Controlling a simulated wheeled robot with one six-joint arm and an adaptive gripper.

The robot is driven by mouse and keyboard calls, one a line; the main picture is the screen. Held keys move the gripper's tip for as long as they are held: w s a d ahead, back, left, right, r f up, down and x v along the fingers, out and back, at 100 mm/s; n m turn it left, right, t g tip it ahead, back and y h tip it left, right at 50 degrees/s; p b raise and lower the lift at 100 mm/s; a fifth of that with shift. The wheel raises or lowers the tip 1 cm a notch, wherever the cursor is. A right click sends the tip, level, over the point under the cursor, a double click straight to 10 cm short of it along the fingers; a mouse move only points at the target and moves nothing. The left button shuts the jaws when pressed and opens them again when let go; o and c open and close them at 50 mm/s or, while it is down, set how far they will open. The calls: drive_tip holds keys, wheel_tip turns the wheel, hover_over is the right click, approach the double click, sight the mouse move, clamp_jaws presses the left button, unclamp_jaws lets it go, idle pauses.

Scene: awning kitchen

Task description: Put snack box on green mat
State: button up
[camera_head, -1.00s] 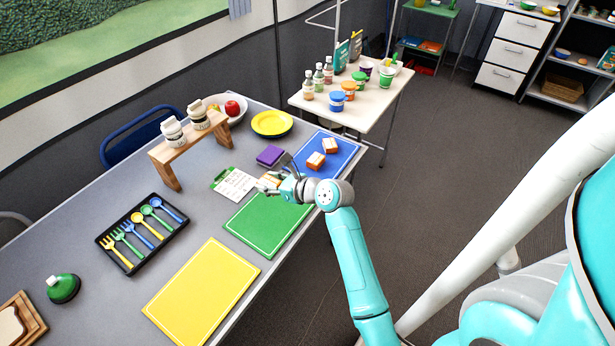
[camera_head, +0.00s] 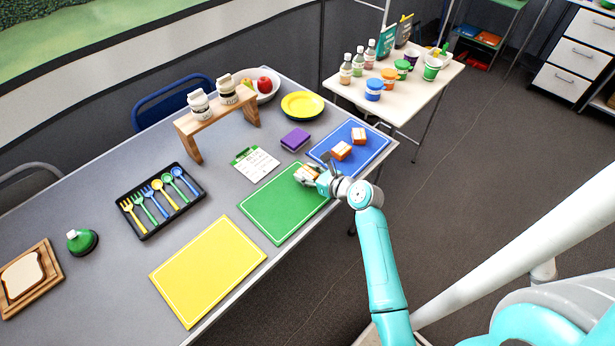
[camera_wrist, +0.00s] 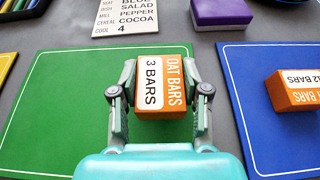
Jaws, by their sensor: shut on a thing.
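My gripper (camera_head: 318,176) is shut on a snack box (camera_wrist: 163,86), an orange and white box lettered "OAT BARS" and "3 BARS". In the wrist view the box sits between the two fingers over the right part of the green mat (camera_wrist: 62,105). In the head view the green mat (camera_head: 280,215) lies at the table's near edge, and the gripper is over its far right corner. I cannot tell whether the box touches the mat. Two similar orange and white boxes (camera_head: 341,151) (camera_head: 358,135) stand on the blue mat (camera_head: 372,150).
The yellow mat (camera_head: 207,270) lies left of the green one. A list card (camera_head: 256,164) and purple sponge (camera_head: 295,139) lie behind. A black cutlery tray (camera_head: 160,200), wooden rack (camera_head: 215,115) and yellow plate (camera_head: 303,105) are farther off. Most of the green mat is clear.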

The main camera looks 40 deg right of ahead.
drive_tip(key=shift+f, duration=0.95)
drive_tip(key=shift+f, duration=0.1)
drive_tip(key=o, duration=1.1)
drive_tip(key=shift+o, duration=0.2)
